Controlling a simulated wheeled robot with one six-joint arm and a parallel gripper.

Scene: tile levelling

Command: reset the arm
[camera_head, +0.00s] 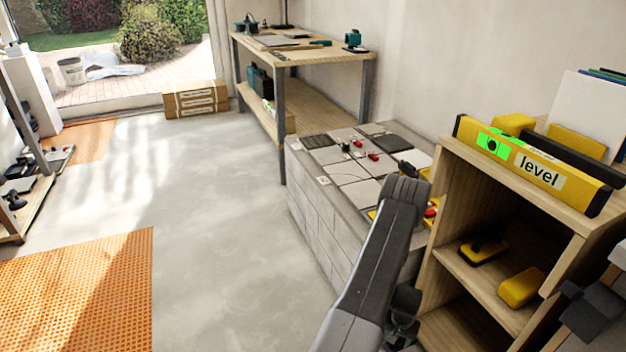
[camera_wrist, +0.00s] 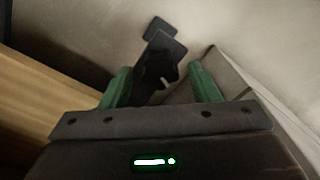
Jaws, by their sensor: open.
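My arm reaches up from the bottom of the head view, in front of the tiled block (camera_head: 330,215) and left of the wooden shelf. In the wrist view my gripper (camera_wrist: 160,85) shows two green fingers standing apart, with nothing held between them. A dark flat object with a notched edge (camera_wrist: 158,62) shows beyond the fingers; I cannot tell what it is. In the head view the gripper's fingers are hidden or too small to make out. A yellow level (camera_head: 535,165) lies on top of the shelf.
The wooden shelf (camera_head: 485,188) stands close to the right of my arm, with yellow tools inside. Red and dark small items lie on the tiled block. A workbench (camera_head: 320,52) stands behind. The grey floor (camera_head: 200,200) at left is open, with an orange mat (camera_head: 80,290) on it.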

